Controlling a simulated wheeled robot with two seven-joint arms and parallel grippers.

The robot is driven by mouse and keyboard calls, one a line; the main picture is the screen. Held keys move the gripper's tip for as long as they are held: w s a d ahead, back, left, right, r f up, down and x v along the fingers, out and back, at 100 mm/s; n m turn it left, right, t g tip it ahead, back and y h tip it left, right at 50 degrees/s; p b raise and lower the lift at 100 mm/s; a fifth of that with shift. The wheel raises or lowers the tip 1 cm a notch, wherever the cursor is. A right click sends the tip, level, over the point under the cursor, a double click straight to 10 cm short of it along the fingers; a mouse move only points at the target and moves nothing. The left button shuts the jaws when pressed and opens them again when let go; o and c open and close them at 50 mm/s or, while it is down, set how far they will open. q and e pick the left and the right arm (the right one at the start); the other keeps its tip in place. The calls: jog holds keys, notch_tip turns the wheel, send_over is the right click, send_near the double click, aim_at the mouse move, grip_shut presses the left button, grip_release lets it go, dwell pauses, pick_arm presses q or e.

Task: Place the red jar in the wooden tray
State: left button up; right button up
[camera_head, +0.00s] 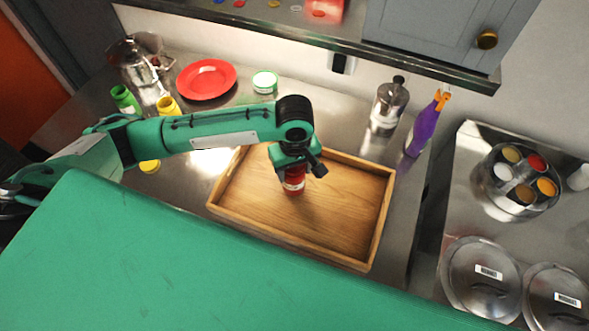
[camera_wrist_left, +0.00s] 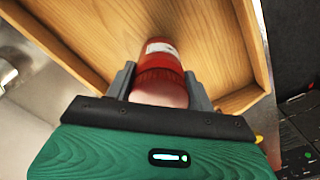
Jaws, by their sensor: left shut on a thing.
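The red jar (camera_head: 293,182) has a pale label and is in my left gripper (camera_head: 293,170). In the left wrist view, the jar (camera_wrist_left: 160,62) sits between the two grey fingers of the left gripper (camera_wrist_left: 158,82), which are shut on it. The wooden tray (camera_head: 350,250) lies on the steel counter, and the jar is over its inside, left of the middle. The tray's wooden floor also shows behind the jar in the wrist view (camera_wrist_left: 110,30). I cannot tell whether the jar's base touches the tray floor. My right gripper is not in view.
A red plate (camera_head: 206,79), green jar (camera_head: 124,98), yellow jar (camera_head: 167,105) and glass-and-metal pot (camera_head: 140,65) stand at the back left. A steel bottle (camera_head: 388,105) and purple bottle (camera_head: 423,128) stand behind the tray's right side. The tray's right half is clear.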

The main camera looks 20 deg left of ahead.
pick_arm(q)
jog(key=shift+f, duration=0.7)
jog(key=o, duration=1.1)
jog(key=shift+r, duration=0.35)
notch_tip(320, 180, up, 11)
jog(key=b, duration=0.2)
jog(key=shift+r+b, duration=0.2)
jog(key=shift+b, duration=0.1)
